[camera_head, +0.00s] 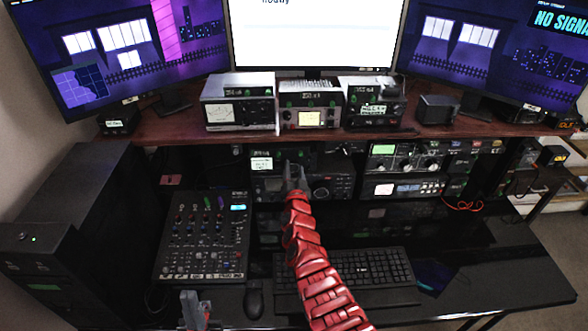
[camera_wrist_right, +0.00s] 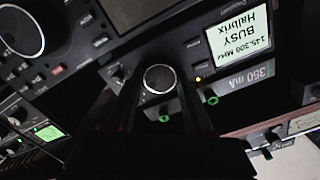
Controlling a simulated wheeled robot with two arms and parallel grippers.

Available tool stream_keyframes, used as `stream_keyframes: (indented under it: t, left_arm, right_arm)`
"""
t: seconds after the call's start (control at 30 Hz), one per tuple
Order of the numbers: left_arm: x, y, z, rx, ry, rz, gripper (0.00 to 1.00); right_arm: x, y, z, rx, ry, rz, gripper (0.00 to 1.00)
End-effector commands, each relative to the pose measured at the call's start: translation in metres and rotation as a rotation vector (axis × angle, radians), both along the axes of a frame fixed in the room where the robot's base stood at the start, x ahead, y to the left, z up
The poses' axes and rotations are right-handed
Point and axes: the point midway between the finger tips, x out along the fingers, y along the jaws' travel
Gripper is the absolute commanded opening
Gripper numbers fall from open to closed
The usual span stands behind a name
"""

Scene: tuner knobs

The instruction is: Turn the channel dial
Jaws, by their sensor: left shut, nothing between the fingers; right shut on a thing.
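My right gripper (camera_head: 294,175) reaches up the middle of the head view to a black radio (camera_head: 268,164) on the lower shelf. In the right wrist view, a round dark knob with a pale rim (camera_wrist_right: 159,79) sits between the tips of my right gripper (camera_wrist_right: 160,92), which is shut on it. The knob's sides are partly hidden by the fingers. A lit display (camera_wrist_right: 240,42) beside it reads "BUSY Halbrix" and appears upside down. My left gripper (camera_head: 194,306) is shut and empty, low in the head view, below the mixer.
A mixer (camera_head: 203,238) lies left of a keyboard (camera_head: 362,278) and mouse (camera_head: 254,299). More radio units (camera_head: 405,165) fill the shelf to the right. Three monitors stand above. The right front of the desk (camera_head: 490,285) is clear.

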Motion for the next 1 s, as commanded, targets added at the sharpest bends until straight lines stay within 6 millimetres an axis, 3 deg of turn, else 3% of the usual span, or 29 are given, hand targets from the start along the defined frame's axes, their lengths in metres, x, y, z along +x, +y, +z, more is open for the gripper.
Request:
stream_keyframes:
  t: [0.6,0.63,0.67,0.7,1.0]
  left_arm:
    - [0.0,0.0,0.0008,0.0,0.0,0.0,0.0]
    - [0.0,0.0,0.0008,0.0,0.0,0.0,0.0]
    - [0.0,0.0,0.0008,0.0,0.0,0.0,0.0]
    - [0.0,0.0,0.0008,0.0,0.0,0.0,0.0]
    - [0.0,0.0,0.0021,0.0,0.0,0.0,0.0]
  right_arm:
    - [-0.0003,0.0009,-0.0011,0.051,0.003,0.002,0.0]
    - [-0.0003,0.0009,-0.0012,0.051,0.003,0.002,0.54]
    - [-0.0003,0.0009,-0.0012,0.051,0.003,0.002,0.59]
    - [-0.0003,0.0008,-0.0011,0.051,0.003,0.002,0.64]
    - [-0.0007,0.0006,0.0,0.051,0.002,0.001,0.64]
